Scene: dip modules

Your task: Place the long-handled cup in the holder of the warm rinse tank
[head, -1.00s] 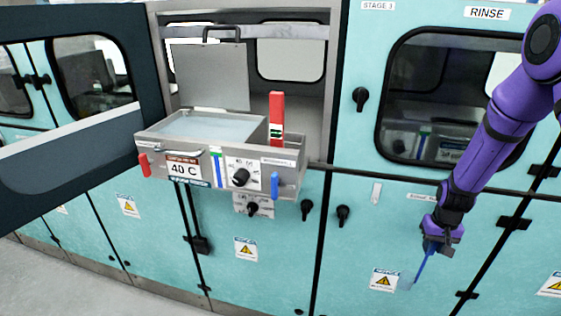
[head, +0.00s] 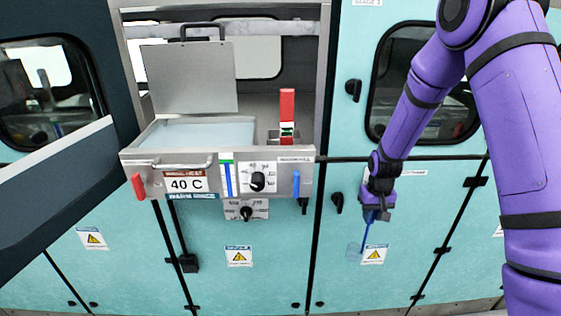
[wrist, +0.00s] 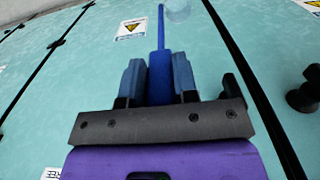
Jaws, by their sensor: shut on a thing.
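My gripper (head: 375,214) is at the right in the head view, in front of a teal cabinet door. It is shut on the blue handle of the long-handled cup (head: 364,237). The clear cup end hangs below and a little left, hard to see against the teal. In the wrist view my gripper (wrist: 160,80) has its fingers on both sides of the blue handle (wrist: 161,42), and the clear cup (wrist: 178,10) is at the top edge. The warm rinse tank (head: 170,187), marked 40 C, is left of my gripper, its lid (head: 190,78) raised. I cannot make out its holder for certain.
A red upright piece (head: 287,115) stands at the tank's right side. A red lever (head: 138,187) and a blue lever (head: 296,184) stick out at its front. An open dark door (head: 60,185) is at the left. Door knobs (head: 337,202) stick out between tank and gripper.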

